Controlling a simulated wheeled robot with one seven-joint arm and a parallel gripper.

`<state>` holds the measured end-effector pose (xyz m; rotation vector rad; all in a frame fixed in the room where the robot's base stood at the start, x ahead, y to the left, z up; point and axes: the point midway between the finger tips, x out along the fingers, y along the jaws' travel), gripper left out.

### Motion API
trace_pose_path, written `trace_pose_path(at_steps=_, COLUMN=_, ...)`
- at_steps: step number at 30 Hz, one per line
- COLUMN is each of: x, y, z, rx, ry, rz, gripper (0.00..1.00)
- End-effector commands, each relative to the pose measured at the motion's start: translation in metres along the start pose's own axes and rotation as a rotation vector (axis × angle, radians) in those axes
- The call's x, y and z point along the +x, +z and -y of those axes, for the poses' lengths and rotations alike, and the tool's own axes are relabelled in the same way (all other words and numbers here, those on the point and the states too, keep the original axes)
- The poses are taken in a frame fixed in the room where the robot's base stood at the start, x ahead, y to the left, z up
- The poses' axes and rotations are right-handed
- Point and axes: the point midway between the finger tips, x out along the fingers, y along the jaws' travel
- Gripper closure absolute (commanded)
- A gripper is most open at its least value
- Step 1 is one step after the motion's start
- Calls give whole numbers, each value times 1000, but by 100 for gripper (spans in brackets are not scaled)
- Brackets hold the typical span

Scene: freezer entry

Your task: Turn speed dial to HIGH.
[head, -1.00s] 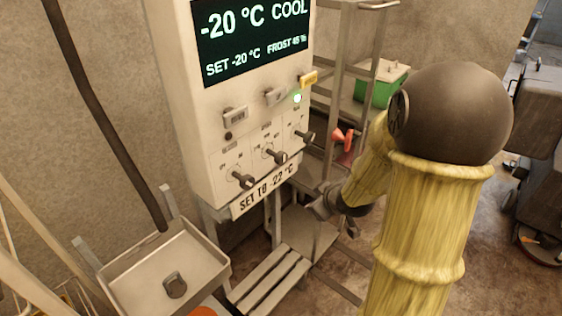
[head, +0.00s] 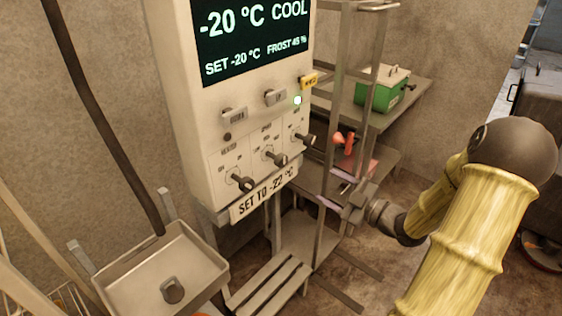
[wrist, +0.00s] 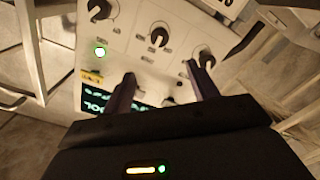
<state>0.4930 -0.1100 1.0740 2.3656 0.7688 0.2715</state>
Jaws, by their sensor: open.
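A white control panel (head: 205,130) carries a row of three dark dials below its display. The middle dial (head: 277,157) has a small label above it that looks like SPEED. It also shows in the wrist view (wrist: 158,37), where the panel appears upside down. The left dial (head: 242,182) seems labelled HEATER; the right dial (head: 307,139) has a label I cannot read. My gripper (head: 360,205) is to the right of and below the panel. In the wrist view my gripper (wrist: 163,78) has its fingers apart and empty, facing the panel, touching no dial.
The display (head: 255,40) reads -20 °C COOL. A sign (head: 264,193) reading SET TO -22 °C hangs under the dials. A metal rack (head: 330,150) stands right of the panel, close to my gripper. A green box (head: 380,88) sits on a shelf. A metal tray (head: 140,280) is lower left.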

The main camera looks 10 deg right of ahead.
Motion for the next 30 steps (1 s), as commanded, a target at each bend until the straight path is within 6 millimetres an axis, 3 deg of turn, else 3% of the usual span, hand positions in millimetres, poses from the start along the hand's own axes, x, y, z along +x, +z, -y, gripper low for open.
trace_pose_path(at_steps=8, x=24, y=-1, z=0, rx=3, ry=-2, rz=-1, gripper=41)
trace_pose_path(at_steps=30, x=153, y=-1, z=0, rx=2, ry=-1, rz=-1, gripper=41)
